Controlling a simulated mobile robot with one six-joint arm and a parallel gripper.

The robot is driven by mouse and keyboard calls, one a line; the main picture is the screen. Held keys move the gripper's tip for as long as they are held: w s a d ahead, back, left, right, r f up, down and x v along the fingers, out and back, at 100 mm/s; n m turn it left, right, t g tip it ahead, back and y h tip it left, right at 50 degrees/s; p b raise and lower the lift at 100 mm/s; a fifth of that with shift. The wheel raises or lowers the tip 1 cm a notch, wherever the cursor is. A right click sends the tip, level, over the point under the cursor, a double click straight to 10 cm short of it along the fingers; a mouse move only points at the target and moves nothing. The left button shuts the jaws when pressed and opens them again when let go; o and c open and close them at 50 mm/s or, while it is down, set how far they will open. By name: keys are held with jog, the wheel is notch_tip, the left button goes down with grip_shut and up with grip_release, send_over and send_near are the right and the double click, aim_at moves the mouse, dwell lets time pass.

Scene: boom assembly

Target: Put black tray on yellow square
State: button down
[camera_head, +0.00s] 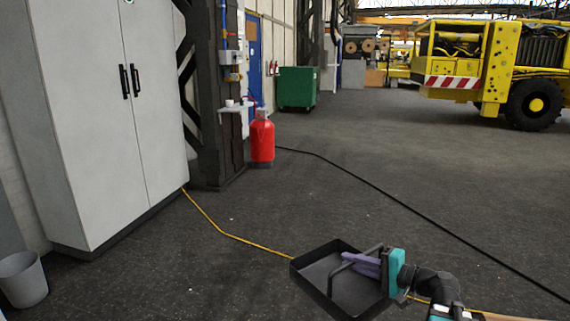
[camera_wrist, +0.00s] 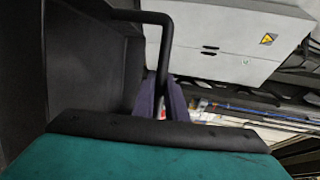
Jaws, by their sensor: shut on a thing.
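The black tray (camera_head: 335,288) hangs in the air at the lower middle of the head view, with its open side facing up and a little tilted. My gripper (camera_head: 362,262) is shut on the tray's bar handle, with purple fingers around it. In the wrist view the tray (camera_wrist: 85,70) fills the left side, and its handle runs down between the fingers of my gripper (camera_wrist: 162,103). No yellow square shows in either view.
A grey cabinet (camera_head: 100,110) stands at the left with a bin (camera_head: 22,280) beside it. A red cylinder (camera_head: 262,140) and a green container (camera_head: 297,88) stand farther back. A yellow vehicle (camera_head: 490,70) is at the right. Cables cross the open floor.

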aim_at(347, 265)
jog(key=shift+s+a+r+n+g+y, duration=0.2)
jog(key=shift+s+a+n+g, duration=0.15)
jog(key=shift+a, duration=0.35)
jog(key=shift+s+a+r+n+g+y, duration=0.15)
jog(key=shift+s+a+g+y, duration=0.2)
jog(key=shift+a, duration=0.3)
jog(key=shift+r+p, duration=0.25)
jog(key=shift+p, duration=0.25)
jog(key=shift+r, duration=0.15)
notch_tip(347, 265, up, 14)
jog(key=p, duration=2.2)
jog(key=f, duration=0.1)
jog(key=s+f, duration=0.1)
jog(key=f, duration=0.1)
jog(key=shift+d+r, duration=0.1)
